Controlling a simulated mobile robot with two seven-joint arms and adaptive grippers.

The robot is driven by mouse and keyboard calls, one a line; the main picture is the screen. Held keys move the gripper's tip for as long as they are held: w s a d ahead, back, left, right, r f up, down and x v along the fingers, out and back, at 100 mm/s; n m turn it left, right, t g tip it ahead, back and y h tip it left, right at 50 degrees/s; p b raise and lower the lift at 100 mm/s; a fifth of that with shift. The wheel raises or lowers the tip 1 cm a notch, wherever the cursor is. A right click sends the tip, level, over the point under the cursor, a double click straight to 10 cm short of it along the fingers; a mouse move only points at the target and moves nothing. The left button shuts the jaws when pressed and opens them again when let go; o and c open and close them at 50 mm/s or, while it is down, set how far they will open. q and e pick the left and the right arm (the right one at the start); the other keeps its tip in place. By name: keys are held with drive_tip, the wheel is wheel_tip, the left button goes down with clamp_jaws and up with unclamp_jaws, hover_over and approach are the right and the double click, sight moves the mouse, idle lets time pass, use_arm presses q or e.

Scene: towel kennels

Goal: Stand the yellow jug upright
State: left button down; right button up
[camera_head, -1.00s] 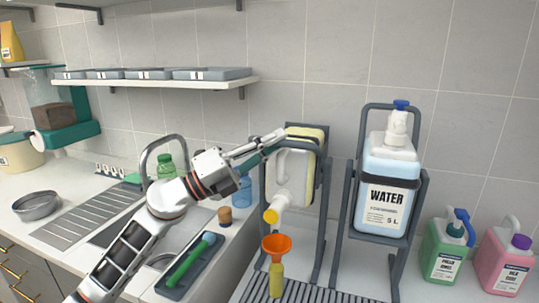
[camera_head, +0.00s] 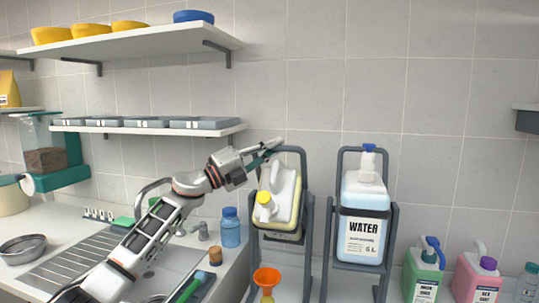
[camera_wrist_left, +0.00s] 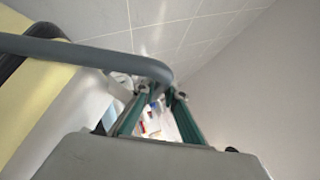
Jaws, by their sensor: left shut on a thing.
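The yellow jug (camera_head: 289,200), with a pale front and a yellow cap (camera_head: 264,197), sits in a grey tilting stand (camera_head: 304,170). It leans forward, its cap towards me and to the left, not upright. My left gripper (camera_head: 271,148) is at the top of the stand, shut on what looks like its grey bar. In the left wrist view the grey bar (camera_wrist_left: 100,58) runs to the fingers (camera_wrist_left: 158,112), with a yellow surface (camera_wrist_left: 35,95) of the jug at left. The exact grip is partly hidden. My right gripper is not in view.
An orange funnel (camera_head: 267,277) stands below the jug. A water jug (camera_head: 364,215) is upright in a similar stand to the right. Green (camera_head: 423,275) and pink (camera_head: 477,280) jugs stand farther right. A shelf (camera_head: 150,129) hangs behind my left arm.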

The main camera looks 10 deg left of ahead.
use_arm(q)
drive_tip(key=shift+n, duration=0.3)
drive_tip(key=w, duration=0.2)
drive_tip(key=w+r+p, duration=0.1)
drive_tip(key=w, duration=0.2)
drive_tip(key=shift+w+d, duration=0.1)
drive_tip(key=shift+w, duration=0.25)
drive_tip(key=shift+w+f+n+y+p, duration=0.15)
drive_tip(key=shift+w+n+y+p, duration=0.15)
drive_tip(key=shift+w+n+y, duration=0.55)
drive_tip(key=shift+w+f, duration=0.1)
drive_tip(key=shift+w, duration=0.25)
drive_tip(key=shift+f, duration=0.1)
drive_tip(key=c, duration=2.3)
unclamp_jaws()
drive_tip(key=shift+c, duration=0.2)
drive_tip(key=v, duration=1.2)
drive_tip(key=shift+w, duration=0.2)
